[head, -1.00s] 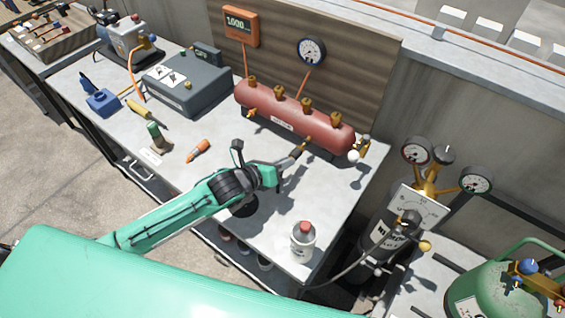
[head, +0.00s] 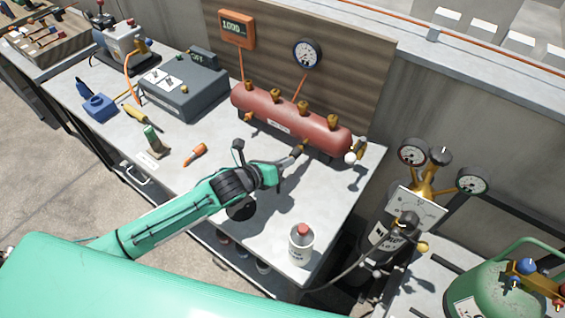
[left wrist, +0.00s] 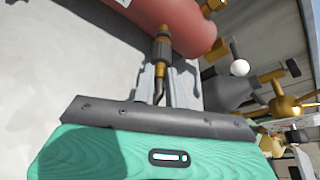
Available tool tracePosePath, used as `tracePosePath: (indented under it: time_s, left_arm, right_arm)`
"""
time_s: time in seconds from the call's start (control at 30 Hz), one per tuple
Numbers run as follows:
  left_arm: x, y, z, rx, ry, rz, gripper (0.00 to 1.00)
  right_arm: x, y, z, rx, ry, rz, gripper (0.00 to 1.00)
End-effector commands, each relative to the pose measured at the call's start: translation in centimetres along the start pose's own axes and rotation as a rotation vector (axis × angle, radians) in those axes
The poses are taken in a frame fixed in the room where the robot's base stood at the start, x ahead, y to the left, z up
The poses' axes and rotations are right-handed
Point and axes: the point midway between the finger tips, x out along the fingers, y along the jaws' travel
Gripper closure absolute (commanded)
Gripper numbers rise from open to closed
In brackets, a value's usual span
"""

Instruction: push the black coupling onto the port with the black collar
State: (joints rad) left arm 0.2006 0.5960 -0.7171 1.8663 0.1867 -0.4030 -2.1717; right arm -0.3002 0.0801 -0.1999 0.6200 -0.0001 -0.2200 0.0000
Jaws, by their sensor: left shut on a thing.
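The red manifold (head: 292,120) lies on the bench, with several brass fittings on top and brass ports low on its front. My left gripper (left wrist: 164,82) is shut on the black coupling (left wrist: 162,52), just in front of the manifold's right end. The coupling also shows in the head view (head: 297,151). In the left wrist view the coupling is in line with a brass port (left wrist: 163,31) and looks to meet it. I cannot tell how far it is on, nor make out the black collar clearly. My right gripper is not in view.
A white bottle with a red cap (head: 301,244) stands near the bench's front right corner. A ball-ended valve (head: 354,155) is at the manifold's right end. A grey box (head: 185,88), an orange tool (head: 195,154) and a green-topped item (head: 153,140) are to the left.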

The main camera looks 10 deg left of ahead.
Motion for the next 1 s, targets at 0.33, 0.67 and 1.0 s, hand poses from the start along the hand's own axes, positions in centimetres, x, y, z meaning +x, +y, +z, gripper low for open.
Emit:
tracePosePath:
  time_s: [0.33, 0.67, 1.0]
  left_arm:
    - [0.03, -0.03, 0.03, 0.000, 0.000, -0.001, 1.00]
    - [0.15, -0.03, 0.08, 0.000, 0.000, -0.001, 1.00]
    - [0.53, -0.06, 0.25, 0.000, 0.000, -0.001, 1.00]
  right_arm:
    - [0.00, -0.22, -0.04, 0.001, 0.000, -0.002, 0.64]
    - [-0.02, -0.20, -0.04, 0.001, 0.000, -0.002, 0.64]
    - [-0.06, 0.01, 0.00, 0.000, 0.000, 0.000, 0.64]
